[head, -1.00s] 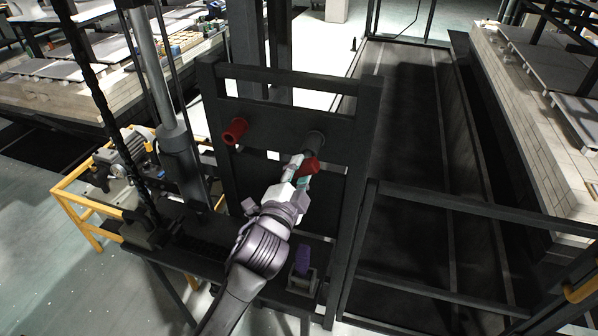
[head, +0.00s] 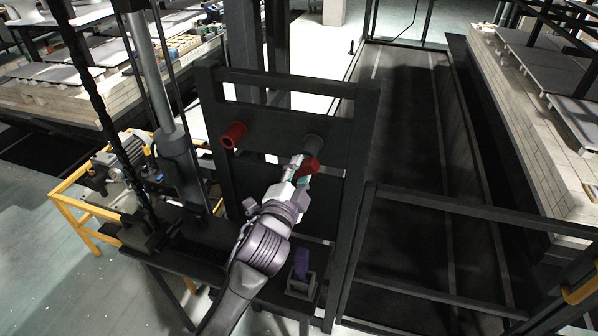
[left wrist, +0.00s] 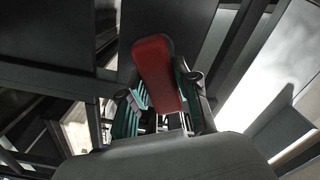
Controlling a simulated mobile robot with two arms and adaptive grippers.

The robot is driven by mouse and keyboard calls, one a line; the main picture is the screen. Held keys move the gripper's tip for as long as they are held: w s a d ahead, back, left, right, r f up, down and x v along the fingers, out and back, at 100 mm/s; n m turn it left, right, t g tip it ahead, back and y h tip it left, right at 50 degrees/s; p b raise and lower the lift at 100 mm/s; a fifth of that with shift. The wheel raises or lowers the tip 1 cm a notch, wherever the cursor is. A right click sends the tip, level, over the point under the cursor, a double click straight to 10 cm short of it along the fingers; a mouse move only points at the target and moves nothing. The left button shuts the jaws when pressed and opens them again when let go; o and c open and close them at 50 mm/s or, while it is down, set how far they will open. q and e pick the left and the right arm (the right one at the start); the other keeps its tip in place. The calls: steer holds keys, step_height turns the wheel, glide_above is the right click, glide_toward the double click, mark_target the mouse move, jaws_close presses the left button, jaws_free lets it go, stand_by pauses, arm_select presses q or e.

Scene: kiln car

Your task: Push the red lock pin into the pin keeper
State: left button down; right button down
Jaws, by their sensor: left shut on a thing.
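The red lock pin (head: 309,167) is in my left gripper (head: 300,176), in front of the black upright frame. In the left wrist view, the pin's flat red end (left wrist: 157,72) stands up between the teal-padded fingers (left wrist: 160,108), which are shut on it. A dark round socket (head: 313,144), which looks like the pin keeper, sticks out of the frame's cross plate just behind and above the red pin. I cannot tell whether the pin touches or enters it; the fingers and the red part hide the join. My right gripper is not in view.
A red tube (head: 233,135) sticks out of the same plate to the left. A purple piece (head: 302,262) stands in a small holder on the ledge below. A yellow rail (head: 75,215) and a cylinder post (head: 178,155) stand left; a dark railing (head: 470,208) runs right.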

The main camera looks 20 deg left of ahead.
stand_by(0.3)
arm_select(q)
steer(key=c, duration=0.5)
jaws_free()
steer(key=shift+s, duration=0.25)
steer(key=shift+s+p, duration=0.45)
steer(key=shift+s, duration=1.55)
steer(key=shift+s, duration=0.1)
steer(key=s, duration=1.2)
steer(key=shift+a, duration=0.25)
